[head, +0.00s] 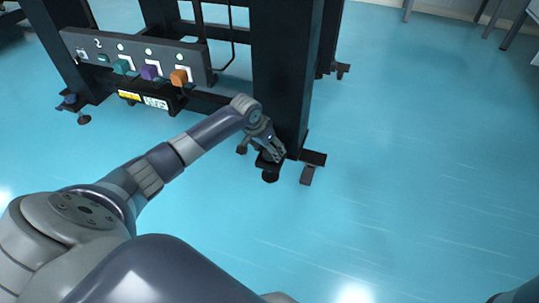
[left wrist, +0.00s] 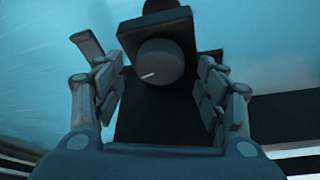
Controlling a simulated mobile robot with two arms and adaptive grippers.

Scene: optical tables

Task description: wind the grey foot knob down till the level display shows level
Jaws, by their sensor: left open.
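The grey foot knob (left wrist: 158,66) shows in the left wrist view as a round dark disc with a short white mark that slopes slightly. My left gripper (left wrist: 157,82) is open, with one finger on each side of the knob and gaps visible between. In the head view my left gripper (head: 275,153) is low at the foot of the near table leg (head: 283,75) and hides the knob there. A small panel with a yellow label and a pale display (head: 155,102) hangs under the control box; its reading is too small to tell. My right gripper is out of view.
The control box (head: 105,45) carries teal, purple and orange knobs. Black foot parts (head: 312,159) stick out right of the leg, close to my gripper. Another foot (head: 83,119) stands at the left. The blue floor (head: 400,150) to the right is clear.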

